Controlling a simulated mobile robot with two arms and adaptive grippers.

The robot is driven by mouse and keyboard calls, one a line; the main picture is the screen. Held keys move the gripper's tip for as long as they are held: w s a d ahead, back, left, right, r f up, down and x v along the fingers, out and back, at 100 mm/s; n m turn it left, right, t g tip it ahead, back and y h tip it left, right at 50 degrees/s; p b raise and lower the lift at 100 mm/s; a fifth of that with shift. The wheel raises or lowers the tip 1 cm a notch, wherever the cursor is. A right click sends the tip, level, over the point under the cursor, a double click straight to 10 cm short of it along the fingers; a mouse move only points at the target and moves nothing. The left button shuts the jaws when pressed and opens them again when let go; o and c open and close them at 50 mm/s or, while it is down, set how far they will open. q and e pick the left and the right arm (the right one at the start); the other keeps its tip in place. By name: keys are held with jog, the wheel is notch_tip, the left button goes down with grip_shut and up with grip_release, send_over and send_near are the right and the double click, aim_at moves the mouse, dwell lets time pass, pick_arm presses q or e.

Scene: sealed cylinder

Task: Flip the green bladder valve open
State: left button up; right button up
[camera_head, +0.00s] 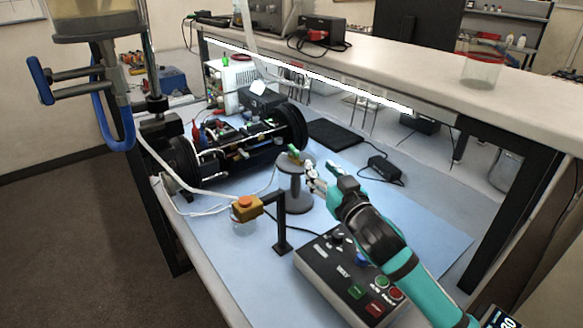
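A small green valve handle (294,149) shows at the middle of the head view, just above the top of a grey round stand (295,188) on the bench. It is too small to tell clearly whether it is open or shut. My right gripper (311,174) comes in from the lower right and is just right of the stand's top, a little below and to the right of the green handle. It looks apart from the handle. Its fingers are small and seen at an angle, so their opening is unclear. My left gripper is not in view.
A black-ended cylinder frame with electronics (240,139) lies behind the stand. An orange button box on a black post (247,207) stands front left. A control box (345,278) with coloured buttons lies below my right arm. The blue mat (430,235) is clear at right.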

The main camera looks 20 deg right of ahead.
aim_at(298, 154)
jog(key=w+f, duration=0.1)
jog(key=w, duration=0.4)
jog(key=w+a+f, duration=0.1)
jog(key=w, duration=0.4)
jog(key=w+f, duration=0.1)
jog(key=w, duration=0.5)
jog(key=shift+a+f, duration=0.15)
jog(key=shift+f, duration=0.2)
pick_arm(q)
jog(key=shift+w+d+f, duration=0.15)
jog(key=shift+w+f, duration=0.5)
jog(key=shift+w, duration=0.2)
pick_arm(e)
jog(key=shift+w, duration=0.65)
jog(key=shift+c, duration=0.3)
grip_shut()
